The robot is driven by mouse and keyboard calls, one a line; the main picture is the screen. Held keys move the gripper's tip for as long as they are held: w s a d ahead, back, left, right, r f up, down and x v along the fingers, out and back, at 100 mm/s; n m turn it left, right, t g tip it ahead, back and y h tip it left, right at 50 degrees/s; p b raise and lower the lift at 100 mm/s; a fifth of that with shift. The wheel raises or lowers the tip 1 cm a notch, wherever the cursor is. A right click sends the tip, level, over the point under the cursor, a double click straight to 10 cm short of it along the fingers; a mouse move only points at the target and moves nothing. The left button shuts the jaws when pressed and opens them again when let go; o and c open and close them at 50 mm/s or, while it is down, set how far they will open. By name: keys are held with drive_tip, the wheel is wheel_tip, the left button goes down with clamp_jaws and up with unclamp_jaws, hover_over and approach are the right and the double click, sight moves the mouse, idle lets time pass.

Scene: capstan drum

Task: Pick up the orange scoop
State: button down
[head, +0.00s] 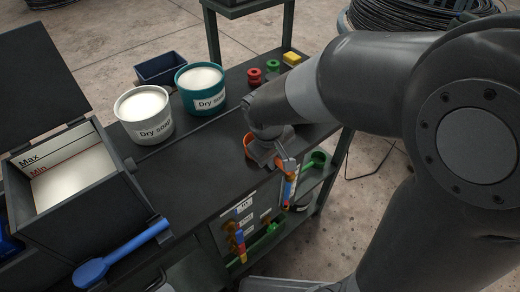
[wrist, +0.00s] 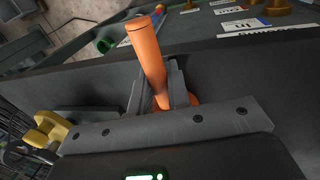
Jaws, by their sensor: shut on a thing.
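The orange scoop (head: 247,146) is mostly hidden by my gripper in the head view. Its orange round edge shows left of the wrist, at the near right part of the dark bench top. In the wrist view its orange handle (wrist: 147,52) stands between my fingers and points up and slightly left. My gripper (wrist: 157,88) is shut on this handle. In the head view my gripper (head: 281,160) is at the bench's front edge, and its fingertips are hard to make out. I cannot tell whether the scoop touches the bench.
Two "Dry soap" tubs, white (head: 144,128) and teal (head: 213,104), stand on the bench. An open dark box (head: 75,215) with Max and Min marks and a blue scoop (head: 125,254) are at left. Red (head: 254,76) and green (head: 273,66) spools and a yellow block (head: 292,58) sit behind.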

drive_tip(key=shift+r, duration=0.1)
wheel_tip(320, 180, up, 4)
drive_tip(key=shift+d+r, duration=0.1)
drive_tip(key=shift+r, duration=0.1)
drive_tip(key=s+d+r, duration=0.2)
drive_tip(key=d+r, duration=0.4)
drive_tip(key=d, duration=0.5)
drive_tip(key=shift+d+r, duration=0.15)
drive_tip(key=shift+r, duration=0.05)
drive_tip(key=c, duration=1.9)
unclamp_jaws()
clamp_jaws()
